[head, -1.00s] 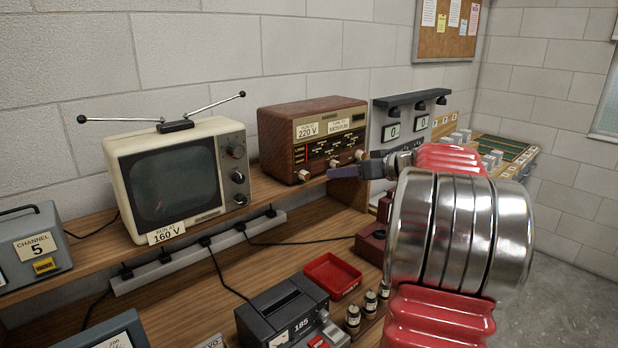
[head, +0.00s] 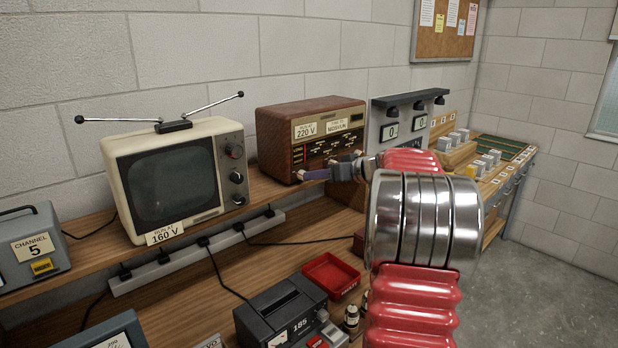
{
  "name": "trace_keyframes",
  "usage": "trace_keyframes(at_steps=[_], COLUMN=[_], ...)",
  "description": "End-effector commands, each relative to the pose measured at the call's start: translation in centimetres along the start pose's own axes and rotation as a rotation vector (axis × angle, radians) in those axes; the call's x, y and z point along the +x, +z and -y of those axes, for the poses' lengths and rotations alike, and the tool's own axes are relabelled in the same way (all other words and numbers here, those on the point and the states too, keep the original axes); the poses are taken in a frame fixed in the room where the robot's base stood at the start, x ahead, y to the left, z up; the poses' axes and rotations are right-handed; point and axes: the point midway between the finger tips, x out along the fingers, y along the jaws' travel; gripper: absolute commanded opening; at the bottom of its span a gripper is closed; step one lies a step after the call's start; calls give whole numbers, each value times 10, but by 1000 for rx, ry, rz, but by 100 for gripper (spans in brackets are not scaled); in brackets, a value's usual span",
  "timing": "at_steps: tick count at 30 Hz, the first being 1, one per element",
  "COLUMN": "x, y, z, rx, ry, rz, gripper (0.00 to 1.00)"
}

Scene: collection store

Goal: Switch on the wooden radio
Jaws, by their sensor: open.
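The wooden radio (head: 305,119) stands on the raised shelf against the wall, its front facing right of the camera. The leftmost knob (head: 299,176) shows just beside my fingertips; the other knobs are partly hidden. My gripper (head: 314,174) is open, in front of the radio's lower front. I cannot tell whether it touches a knob. My red and chrome arm reaches in from the lower right.
A cream television (head: 168,185) with a 160 V label stands left of the radio. A power strip (head: 195,250), a red tray (head: 331,274) and a grey "185" unit (head: 280,308) are below.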

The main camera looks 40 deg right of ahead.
Motion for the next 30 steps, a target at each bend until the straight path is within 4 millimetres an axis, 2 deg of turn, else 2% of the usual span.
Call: trace_keyframes(at_steps=[6, 11, 21, 30], x=[33, 46, 49, 49], y=[1, 0, 0, 0], z=[0, 0, 0, -1], rx=[0, -1, 0, 0], ry=[-2, 0, 1, 1], rz=[2, 1, 0, 0], gripper=[41, 41, 41, 20])
